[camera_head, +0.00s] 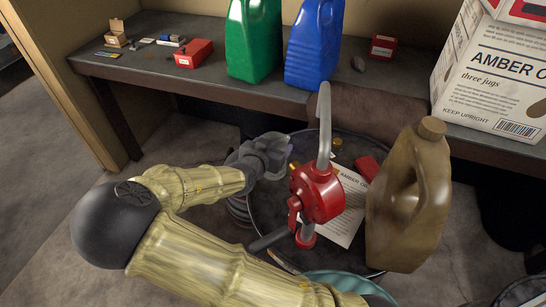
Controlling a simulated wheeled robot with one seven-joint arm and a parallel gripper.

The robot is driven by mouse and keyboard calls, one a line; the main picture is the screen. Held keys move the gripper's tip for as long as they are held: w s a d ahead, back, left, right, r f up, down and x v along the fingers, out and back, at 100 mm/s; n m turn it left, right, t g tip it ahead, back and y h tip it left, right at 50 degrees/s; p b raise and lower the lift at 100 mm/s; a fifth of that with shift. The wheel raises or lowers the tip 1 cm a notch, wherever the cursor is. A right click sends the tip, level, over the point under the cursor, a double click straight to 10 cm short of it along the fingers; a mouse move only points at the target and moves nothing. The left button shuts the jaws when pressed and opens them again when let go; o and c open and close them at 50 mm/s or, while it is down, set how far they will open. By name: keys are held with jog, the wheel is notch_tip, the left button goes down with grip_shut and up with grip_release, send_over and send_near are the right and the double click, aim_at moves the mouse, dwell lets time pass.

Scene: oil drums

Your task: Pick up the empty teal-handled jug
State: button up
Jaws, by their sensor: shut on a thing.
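My gripper (283,156), dark grey, is left of a red hand pump (317,192) above the dark drum top. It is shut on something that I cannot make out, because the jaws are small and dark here. No jug with a clearly teal handle can be told in this view. A teal rounded thing (352,287) shows at the bottom edge, partly hidden by my arm and cut off; I cannot tell what it is. A brown jug (408,205) with a brown handle and cap stands upright right of the pump.
A dark drum (262,205) bears the pump, a printed sheet (343,205) and a red item (368,168). Behind, a grey shelf (140,65) holds a green jug (254,40), a blue jug (315,45), red boxes (194,54) and a white carton (495,80). Floor is clear at left.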

notch_tip(320, 180, up, 4)
jog(key=shift+f, duration=0.2)
